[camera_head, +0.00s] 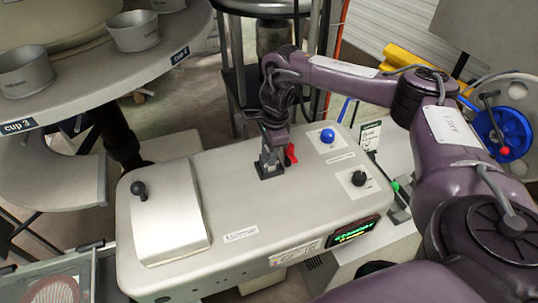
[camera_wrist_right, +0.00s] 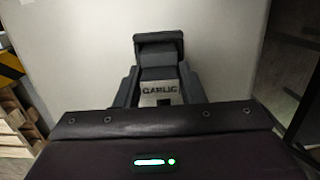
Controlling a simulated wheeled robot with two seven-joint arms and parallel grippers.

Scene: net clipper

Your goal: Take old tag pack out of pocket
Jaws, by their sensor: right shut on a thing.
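My right gripper (camera_head: 270,156) points down at a small dark square pocket (camera_head: 264,177) in the top of the cream clipper machine (camera_head: 245,205). In the right wrist view my right gripper (camera_wrist_right: 159,88) is shut on a grey tag pack (camera_wrist_right: 160,92) with a label reading "GARLIC". A dark block stands just beyond the label. The fingers hide much of the pack, and I cannot tell how deep it sits in the pocket. My left gripper is not in view.
A red lever (camera_head: 291,153) stands close beside the right gripper. A blue knob (camera_head: 327,136), a black knob (camera_head: 358,178) and a lid with a black handle (camera_head: 139,189) are also on the machine. A round table (camera_head: 110,72) with metal cups is at the upper left.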

